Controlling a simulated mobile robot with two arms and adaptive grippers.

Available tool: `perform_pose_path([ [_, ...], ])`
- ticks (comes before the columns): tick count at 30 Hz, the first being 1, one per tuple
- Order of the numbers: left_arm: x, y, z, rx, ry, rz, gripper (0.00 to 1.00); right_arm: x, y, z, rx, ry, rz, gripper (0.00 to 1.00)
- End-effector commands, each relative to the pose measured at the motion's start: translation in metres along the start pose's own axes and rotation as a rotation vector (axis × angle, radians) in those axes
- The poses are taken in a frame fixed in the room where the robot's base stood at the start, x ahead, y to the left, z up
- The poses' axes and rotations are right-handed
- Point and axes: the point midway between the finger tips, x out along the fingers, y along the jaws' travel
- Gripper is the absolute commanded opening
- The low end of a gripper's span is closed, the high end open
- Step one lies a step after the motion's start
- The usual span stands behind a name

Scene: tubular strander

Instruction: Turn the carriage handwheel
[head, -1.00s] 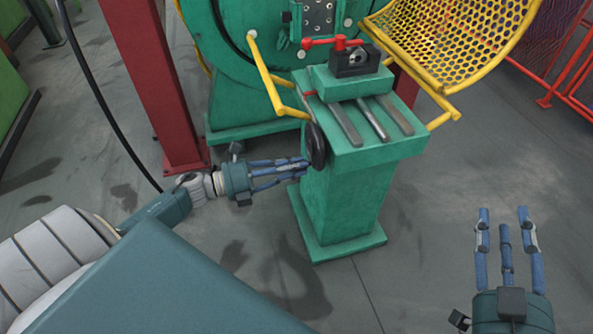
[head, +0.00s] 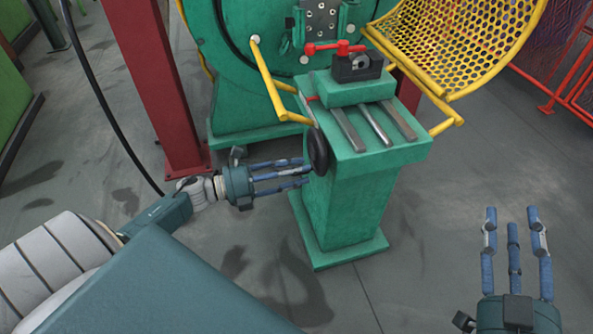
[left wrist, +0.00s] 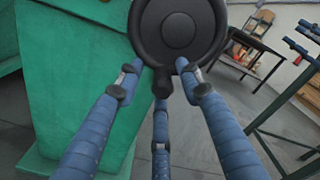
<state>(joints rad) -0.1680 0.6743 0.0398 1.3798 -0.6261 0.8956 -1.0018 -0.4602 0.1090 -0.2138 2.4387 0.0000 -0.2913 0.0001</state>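The carriage handwheel (head: 318,151) is a black disc on the left side of the green pedestal (head: 345,210). In the left wrist view the handwheel (left wrist: 178,32) faces me, with a dark knob (left wrist: 162,84) at its lower rim. My left gripper (head: 306,172) points at the handwheel with its fingers spread. In the left wrist view its blue fingers (left wrist: 158,85) stand open around the lower part of the wheel, with the knob between them; contact cannot be told. My right gripper (head: 515,215) is open and empty over the floor at the right.
A red lever (head: 335,47) and black block (head: 357,67) sit on the carriage top. Yellow bars (head: 268,82) stand above and left of the handwheel. A yellow mesh guard (head: 450,40) is at the right. A red post (head: 160,90) stands behind my left arm.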

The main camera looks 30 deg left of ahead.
Motion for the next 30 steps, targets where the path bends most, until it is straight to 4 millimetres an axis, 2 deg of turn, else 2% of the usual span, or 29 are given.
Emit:
perform_pose_path([
  [5,-0.015,0.001,0.0,-0.001,0.0,0.002,0.37,0.0,0.0,0.001,-0.001,-0.001,0.0,0.4],
  [18,-0.102,0.001,-0.001,-0.002,0.0,0.005,0.37,0.0,0.0,0.0,-0.001,-0.001,0.0,0.4],
  [24,-0.119,0.001,0.0,0.0,0.0,0.003,0.37,0.0,0.0,0.0,-0.001,-0.001,0.0,0.4],
  [30,-0.121,0.001,0.001,0.001,-0.001,0.002,0.37,0.0,0.0,0.0,-0.001,-0.001,0.0,0.4],
])
